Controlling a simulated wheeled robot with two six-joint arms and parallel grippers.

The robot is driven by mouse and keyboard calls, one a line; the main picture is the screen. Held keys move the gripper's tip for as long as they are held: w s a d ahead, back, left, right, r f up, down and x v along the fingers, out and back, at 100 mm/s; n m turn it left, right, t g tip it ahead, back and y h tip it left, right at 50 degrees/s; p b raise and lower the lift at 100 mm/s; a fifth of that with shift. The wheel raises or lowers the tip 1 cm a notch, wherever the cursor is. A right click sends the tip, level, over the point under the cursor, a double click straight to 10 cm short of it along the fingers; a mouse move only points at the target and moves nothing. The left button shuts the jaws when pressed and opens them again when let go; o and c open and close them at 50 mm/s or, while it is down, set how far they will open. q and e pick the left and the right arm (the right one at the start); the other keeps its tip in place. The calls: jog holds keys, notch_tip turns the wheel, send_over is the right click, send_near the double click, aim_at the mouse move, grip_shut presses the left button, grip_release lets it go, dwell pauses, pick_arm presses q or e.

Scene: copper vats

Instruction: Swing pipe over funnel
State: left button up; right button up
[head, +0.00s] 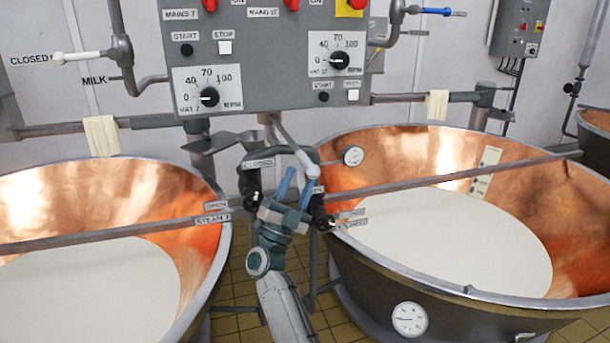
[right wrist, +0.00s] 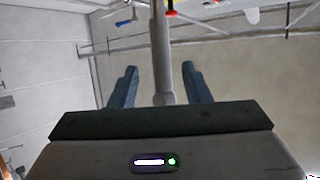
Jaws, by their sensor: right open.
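My right gripper (head: 296,184) is open, its two blue fingers pointing up between the two vats. A light grey pipe (head: 292,142) slants down from under the control panel to a rounded end close by the fingertips. In the right wrist view a grey pipe (right wrist: 161,50) runs between the open fingers (right wrist: 159,68) and ends in a rounded tip; I cannot tell if they touch it. A dark grey flared metal piece (head: 220,139) under the panel may be the funnel; I cannot tell for sure. My left gripper is not in view.
A left copper vat (head: 150,195) and a right copper vat (head: 400,165) hold white milk. Steam pipes with OPEN and CLOSED labels (head: 258,163) crowd my gripper. The grey control panel (head: 262,60) hangs above. Yellow floor tiles (head: 235,315) show between the vats.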

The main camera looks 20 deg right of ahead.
jog(key=b+v, duration=0.1)
jog(key=v, duration=0.4)
jog(key=shift+a+f+b, duration=0.2)
jog(key=shift+f+b, duration=0.05)
jog(key=shift+b, duration=0.15)
